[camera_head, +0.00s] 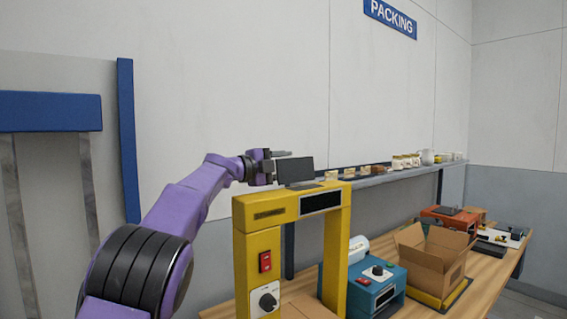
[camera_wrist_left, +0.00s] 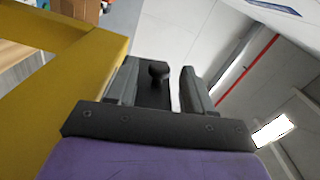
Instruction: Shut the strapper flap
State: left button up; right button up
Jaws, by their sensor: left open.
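The yellow strapper (camera_head: 262,214) is an arch standing at the near end of the wooden bench. Its dark grey flap (camera_head: 296,170) stands raised, roughly upright, on top of the arch. My left gripper (camera_head: 274,160) is at the left edge of the flap, level with its upper part. In the left wrist view my left gripper (camera_wrist_left: 160,84) is open, and the dark flap (camera_wrist_left: 150,98) with a round black knob (camera_wrist_left: 159,70) shows between its fingers. I cannot tell whether the fingers touch it. The yellow strapper frame (camera_wrist_left: 72,85) is at the left there. My right gripper is out of view.
A teal machine (camera_head: 378,283) and an open cardboard box (camera_head: 432,262) stand on the bench (camera_head: 488,283) beyond the strapper. A wall shelf (camera_head: 405,175) with several small items runs behind. A blue-framed door (camera_head: 128,140) is at the left.

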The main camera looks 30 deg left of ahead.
aim_at(291, 179)
pick_arm(q)
jog(key=shift+c, duration=0.4)
jog(key=shift+w+f, duration=0.1)
grip_shut()
jog(key=shift+m, duration=0.3)
jog(key=m, duration=0.1)
jog(key=d+m+b, duration=0.1)
jog(key=m+b, duration=0.1)
jog(key=shift+s+d+r, duration=0.2)
jog(key=shift+s+r, duration=0.05)
jog(key=shift+s, duration=0.1)
jog(key=shift+s+d+r+m+b, duration=0.15)
jog(key=shift+d+m+b, duration=0.3)
jog(key=shift+m+b, duration=0.3)
jog(key=shift+s+d+r+m+b, duration=0.15)
jog(key=shift+d+m+b, duration=0.3)
jog(key=shift+m, duration=0.5)
jog(key=shift+o, duration=0.4)
grip_release()
